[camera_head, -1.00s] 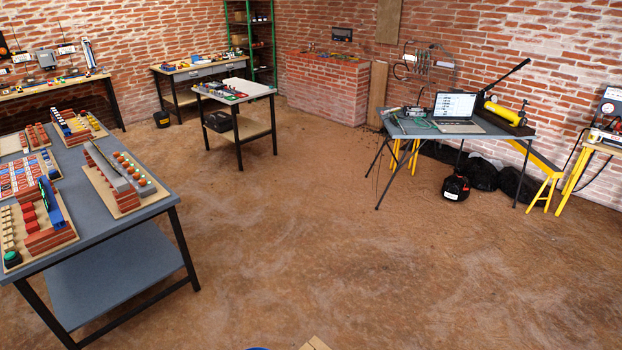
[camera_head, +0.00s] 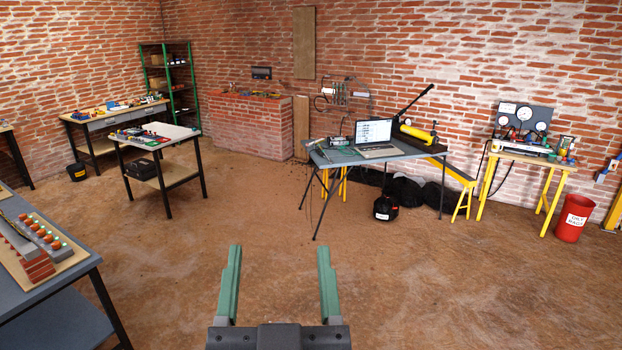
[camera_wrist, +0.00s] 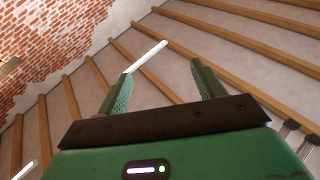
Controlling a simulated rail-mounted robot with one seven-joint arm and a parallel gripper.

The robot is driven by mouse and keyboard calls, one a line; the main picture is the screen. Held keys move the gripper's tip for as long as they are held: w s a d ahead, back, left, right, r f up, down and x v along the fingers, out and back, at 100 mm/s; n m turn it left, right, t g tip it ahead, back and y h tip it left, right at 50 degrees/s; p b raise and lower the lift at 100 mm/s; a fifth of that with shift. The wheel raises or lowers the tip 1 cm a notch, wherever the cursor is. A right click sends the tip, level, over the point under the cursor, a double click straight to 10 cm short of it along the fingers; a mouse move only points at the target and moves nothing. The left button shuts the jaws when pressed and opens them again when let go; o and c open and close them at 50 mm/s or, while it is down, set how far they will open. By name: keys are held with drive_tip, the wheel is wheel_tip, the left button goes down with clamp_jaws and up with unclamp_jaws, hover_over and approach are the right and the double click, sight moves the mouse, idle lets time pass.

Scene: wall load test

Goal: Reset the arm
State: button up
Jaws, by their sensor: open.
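My gripper (camera_head: 278,262) shows at the bottom middle of the head view, with its two green fingers wide apart and nothing between them. The fingers point away from me over the bare floor. In the wrist view my gripper (camera_wrist: 160,82) is also open and empty. Behind its fingers that view shows the ceiling with wooden beams (camera_wrist: 75,100), a bright strip light (camera_wrist: 148,56) and part of the brick wall, so the wrist is tilted upward. No object touches the fingers.
A grey workbench (camera_head: 70,312) with brick models stands at the left edge. A small table (camera_head: 172,172) and a folding table (camera_head: 325,157) with a laptop (camera_head: 372,138) stand further back. A red bin (camera_head: 573,218) is at the right. The central floor is clear.

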drive_tip(key=s+d+r+t+p, duration=0.1)
drive_tip(key=s+r+p, duration=0.2)
drive_tip(key=r+p, duration=0.4)
drive_tip(key=s+d+r+t+h+p, duration=0.1)
drive_tip(key=s+r+p, duration=0.3)
drive_tip(key=r, duration=1.2)
drive_tip(key=p, duration=0.4)
drive_tip(key=shift+d+r+t, duration=0.15)
drive_tip(key=shift+d+t, duration=0.25)
